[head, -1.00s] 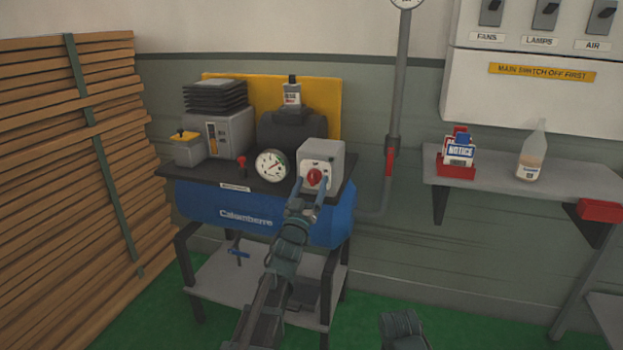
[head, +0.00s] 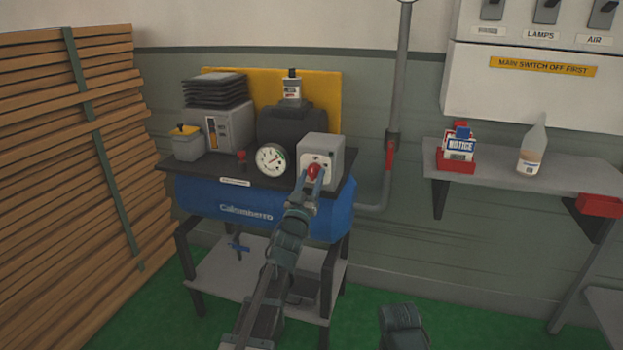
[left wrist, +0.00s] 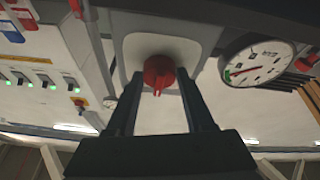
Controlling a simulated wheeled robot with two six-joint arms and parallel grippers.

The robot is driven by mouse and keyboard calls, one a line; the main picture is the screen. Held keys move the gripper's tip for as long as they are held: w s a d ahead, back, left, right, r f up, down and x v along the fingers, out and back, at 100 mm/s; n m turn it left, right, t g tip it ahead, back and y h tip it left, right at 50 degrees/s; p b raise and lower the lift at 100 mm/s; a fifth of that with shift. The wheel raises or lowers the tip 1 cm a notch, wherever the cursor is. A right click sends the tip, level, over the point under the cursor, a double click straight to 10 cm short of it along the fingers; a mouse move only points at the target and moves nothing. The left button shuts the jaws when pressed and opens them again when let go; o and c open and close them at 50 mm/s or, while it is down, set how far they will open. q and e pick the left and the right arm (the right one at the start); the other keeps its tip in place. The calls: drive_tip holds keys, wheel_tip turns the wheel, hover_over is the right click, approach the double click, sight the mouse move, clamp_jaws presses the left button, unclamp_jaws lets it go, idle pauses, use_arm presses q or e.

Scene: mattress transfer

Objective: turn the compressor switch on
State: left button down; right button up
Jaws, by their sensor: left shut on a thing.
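The compressor switch is a red rotary knob (head: 314,171) on the pale front of a grey box (head: 321,147), at the right end of the compressor's black top. My left gripper (head: 313,183) reaches it from below and in front. In the left wrist view the red knob (left wrist: 158,72) sits between the two dark fingers (left wrist: 158,84), which are shut on it. The knob's pointer is aimed down in that view; its on or off marks are too small to read. A dark part of my right arm shows at the bottom of the head view; its fingers are out of view.
A round gauge (head: 271,159) and a small red valve (head: 241,158) stand left of the box. The blue tank (head: 250,207) lies below the top. A grey pipe (head: 401,80) rises at right, beside a wall shelf (head: 540,177). Stacked slats (head: 60,170) stand at left.

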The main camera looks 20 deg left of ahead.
use_arm(q)
drive_tip(key=shift+m, duration=0.3)
drive_tip(key=m+h, duration=0.1)
drive_tip(key=m, duration=0.1)
drive_tip(key=m+h, duration=0.1)
drive_tip(key=shift+a+r+m, duration=0.15)
drive_tip(key=shift+m, duration=0.25)
drive_tip(key=m+g+h+p, duration=0.1)
drive_tip(key=m+h, duration=0.1)
drive_tip(key=m, duration=0.2)
drive_tip(key=shift+a+r, duration=0.1)
drive_tip(key=m+h+p, duration=0.1)
drive_tip(key=m, duration=0.1)
drive_tip(key=m+g+h+p, duration=0.1)
drive_tip(key=m, duration=0.2)
drive_tip(key=shift+r, duration=0.1)
drive_tip(key=shift+a+m+g+h+p, duration=0.1)
drive_tip(key=shift+m+g+h+p, duration=0.35)
drive_tip(key=shift+m, duration=0.75)
drive_tip(key=shift+m+g, duration=0.3)
drive_tip(key=shift+g, duration=0.05)
drive_tip(key=shift+c, duration=1.4)
unclamp_jaws()
